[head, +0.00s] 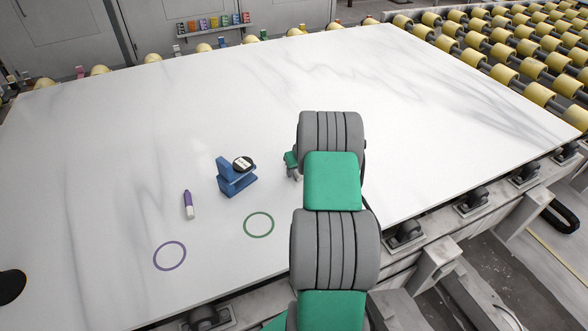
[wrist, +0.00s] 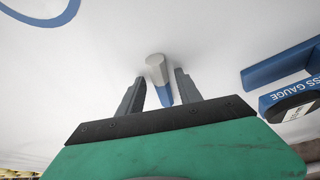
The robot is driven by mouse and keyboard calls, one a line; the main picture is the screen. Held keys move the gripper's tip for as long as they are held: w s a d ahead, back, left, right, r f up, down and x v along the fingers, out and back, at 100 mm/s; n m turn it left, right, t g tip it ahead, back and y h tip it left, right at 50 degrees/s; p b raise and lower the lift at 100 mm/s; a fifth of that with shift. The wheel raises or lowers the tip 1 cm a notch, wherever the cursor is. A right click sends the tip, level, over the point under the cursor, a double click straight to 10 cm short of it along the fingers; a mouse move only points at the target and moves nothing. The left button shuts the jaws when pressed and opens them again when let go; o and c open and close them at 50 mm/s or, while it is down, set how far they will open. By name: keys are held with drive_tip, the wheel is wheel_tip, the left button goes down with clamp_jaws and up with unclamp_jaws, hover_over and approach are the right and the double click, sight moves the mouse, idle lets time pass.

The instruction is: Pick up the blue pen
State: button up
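The blue pen (wrist: 157,70) shows in the wrist view, white at its far end and blue at the end nearer me. My gripper (wrist: 160,78) is open, with one grey finger on each side of the pen. Gaps show between the fingers and the pen; how far the pen is below the fingertips I cannot tell. In the head view my arm hides the blue pen, and only a small green and grey part of my gripper (head: 292,164) shows beside the arm.
A blue gauge (wrist: 292,90) is close on the right in the wrist view; in the head view a blue gauge stand (head: 234,181) sits on the white slab (head: 110,180). A purple-and-white pen (head: 188,204), a purple ring (head: 157,262) and a green ring (head: 246,228) are nearby. A blue ring (wrist: 62,18) shows too.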

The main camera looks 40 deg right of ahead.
clamp_jaws()
drive_tip(key=shift+r, duration=0.15)
idle(0.4)
